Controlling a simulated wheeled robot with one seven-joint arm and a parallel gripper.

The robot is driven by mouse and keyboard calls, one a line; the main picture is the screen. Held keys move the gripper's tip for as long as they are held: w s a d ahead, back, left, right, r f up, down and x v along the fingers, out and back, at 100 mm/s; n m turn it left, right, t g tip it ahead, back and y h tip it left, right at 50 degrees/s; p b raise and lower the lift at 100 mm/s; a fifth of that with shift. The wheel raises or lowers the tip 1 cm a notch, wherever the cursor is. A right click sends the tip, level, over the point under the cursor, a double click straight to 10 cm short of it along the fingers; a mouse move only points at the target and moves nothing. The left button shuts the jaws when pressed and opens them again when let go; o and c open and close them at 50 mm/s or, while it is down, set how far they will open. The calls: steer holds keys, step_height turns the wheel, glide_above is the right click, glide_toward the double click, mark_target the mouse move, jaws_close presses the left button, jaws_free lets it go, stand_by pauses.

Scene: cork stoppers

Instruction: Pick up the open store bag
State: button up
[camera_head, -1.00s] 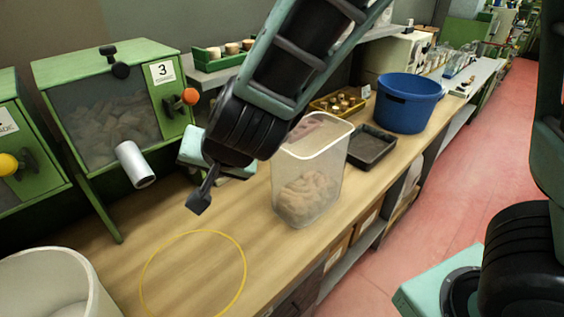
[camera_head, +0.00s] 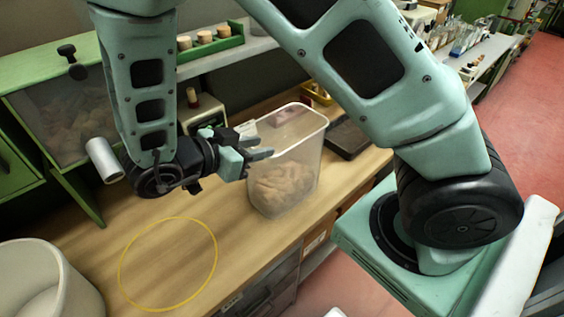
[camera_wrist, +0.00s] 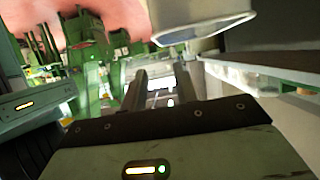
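The open store bag (camera_head: 296,150) is a clear, upright, open-topped container with tan, lumpy contents in its lower part. It stands on the wooden bench in the head view. My gripper (camera_head: 264,149) points right at its upper left side, near the rim. Its two dark fingers are apart; they also show apart in the wrist view (camera_wrist: 162,85). In the head view the fingertips overlap the bag's edge, and I cannot tell whether they touch it. I cannot make out the bag for sure in the wrist view.
A yellow ring (camera_head: 168,264) is marked on the bare bench (camera_head: 228,232) at front left, beside a white tub (camera_head: 45,285). A dark tray (camera_head: 350,140) lies right of the bag. A green bin (camera_head: 60,115) with a grey spout stands at left. A green cork rack (camera_head: 207,45) is behind.

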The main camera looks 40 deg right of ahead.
steer(key=p, duration=0.2)
glide_toward(299, 142)
steer(key=d, duration=0.4)
steer(key=p+x, duration=0.1)
steer(key=x, duration=0.1)
steer(key=f+p+x, duration=0.1)
steer(key=p+x, duration=0.1)
steer(key=x, duration=0.1)
steer(key=shift+a, duration=0.3)
steer(key=shift+d+f, duration=0.3)
steer(key=shift+f, duration=0.05)
jaws_close()
stand_by(0.6)
